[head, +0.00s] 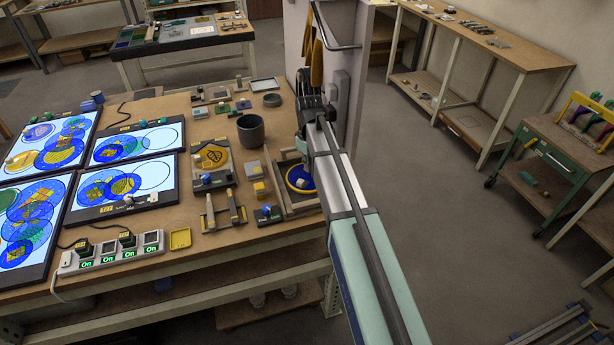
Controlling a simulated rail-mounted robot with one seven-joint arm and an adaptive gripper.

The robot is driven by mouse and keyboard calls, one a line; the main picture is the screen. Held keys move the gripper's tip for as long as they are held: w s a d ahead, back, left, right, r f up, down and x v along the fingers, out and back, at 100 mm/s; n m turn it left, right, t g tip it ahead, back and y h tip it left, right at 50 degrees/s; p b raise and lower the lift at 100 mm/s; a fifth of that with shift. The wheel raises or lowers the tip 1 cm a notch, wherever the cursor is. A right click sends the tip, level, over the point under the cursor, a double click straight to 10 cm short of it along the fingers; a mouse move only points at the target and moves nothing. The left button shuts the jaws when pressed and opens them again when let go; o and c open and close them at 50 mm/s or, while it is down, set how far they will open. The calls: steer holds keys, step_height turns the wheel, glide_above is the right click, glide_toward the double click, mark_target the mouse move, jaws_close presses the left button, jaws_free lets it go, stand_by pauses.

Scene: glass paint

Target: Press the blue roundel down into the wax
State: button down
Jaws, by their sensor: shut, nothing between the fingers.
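The blue roundel (296,176) is a dark blue disc with a pale knob. It sits inside a yellow ring, likely the wax, in a square wooden tray (280,189) at the table's right edge. My arm hides the right part of the tray and may cover some of the disc. My gripper (302,147) is dark, shut and empty, at the far side of the tray, seen small and partly hidden by my arm. I cannot tell whether it touches anything, or how deep the roundel sits.
A dark cup (250,131) stands just behind and left of the tray. Small blocks, a wooden rack (223,214) and a yellow-patterned plate (211,157) crowd the left side. Lit panels (125,185) and a power strip (110,253) lie farther left. Open floor is right of the table.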

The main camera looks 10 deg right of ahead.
steer(key=shift+r+p, duration=1.4)
steer(key=shift+r, duration=1.15)
